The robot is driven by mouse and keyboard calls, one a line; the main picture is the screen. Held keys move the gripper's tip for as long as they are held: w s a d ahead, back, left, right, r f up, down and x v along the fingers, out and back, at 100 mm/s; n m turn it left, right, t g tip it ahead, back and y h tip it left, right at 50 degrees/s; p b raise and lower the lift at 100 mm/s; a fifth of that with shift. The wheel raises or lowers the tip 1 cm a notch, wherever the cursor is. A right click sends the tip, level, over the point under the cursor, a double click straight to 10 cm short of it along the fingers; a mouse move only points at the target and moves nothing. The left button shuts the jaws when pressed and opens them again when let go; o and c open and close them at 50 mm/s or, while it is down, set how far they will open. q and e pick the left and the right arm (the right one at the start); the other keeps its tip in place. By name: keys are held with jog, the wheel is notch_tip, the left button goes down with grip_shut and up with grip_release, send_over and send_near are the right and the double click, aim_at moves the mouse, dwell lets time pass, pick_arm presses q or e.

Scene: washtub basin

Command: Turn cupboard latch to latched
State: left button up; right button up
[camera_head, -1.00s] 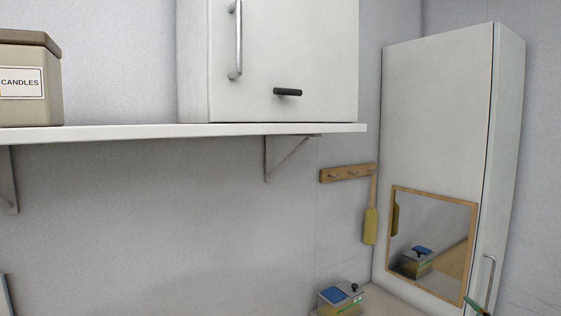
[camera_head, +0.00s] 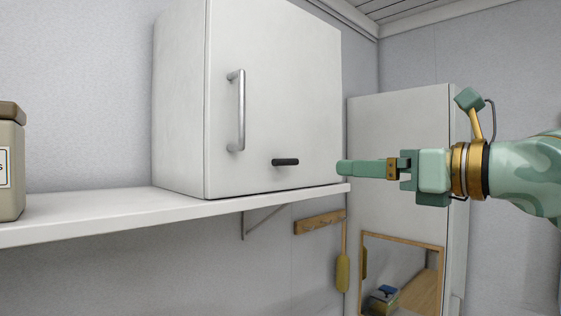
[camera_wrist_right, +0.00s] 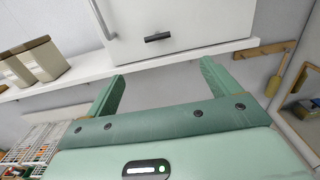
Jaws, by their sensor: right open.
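The white cupboard (camera_head: 275,75) stands on a shelf, its door shut, with a vertical metal handle (camera_head: 240,110). Its latch (camera_head: 286,162) is a short black bar lying about level low on the door. In the right wrist view the latch (camera_wrist_right: 158,37) shows beyond and between the fingertips, apart from them. My right gripper (camera_head: 345,168) comes in from the right, just right of the latch in the head view. In the wrist view my right gripper (camera_wrist_right: 162,75) is open with nothing between its fingers. My left gripper is in neither view.
The white shelf (camera_head: 100,212) runs under the cupboard, with a canister (camera_head: 12,165) at its left. A tall white cabinet (camera_head: 400,125) stands at the right behind my arm. A wooden hook rail (camera_head: 318,222) and a mirror (camera_head: 412,262) are below.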

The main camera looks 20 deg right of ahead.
aim_at(289, 162)
jog(key=p+x, duration=0.2)
jog(key=x, duration=0.3)
jog(key=p+x, duration=0.2)
jog(key=x, duration=0.2)
jog(key=p+x, duration=0.3)
jog(key=x, duration=0.2)
jog(key=shift+w+a+r, duration=0.3)
jog(key=shift+a, duration=0.05)
jog(key=shift+w+a+f, duration=0.15)
jog(key=shift+w+a, duration=0.1)
jog(key=shift+w, duration=0.2)
jog(key=shift+s+d, duration=0.1)
jog(key=shift+c, duration=1.2)
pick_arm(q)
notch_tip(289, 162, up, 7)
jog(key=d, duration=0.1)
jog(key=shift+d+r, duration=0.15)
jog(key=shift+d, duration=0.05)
pick_arm(e)
jog(key=c, duration=0.8)
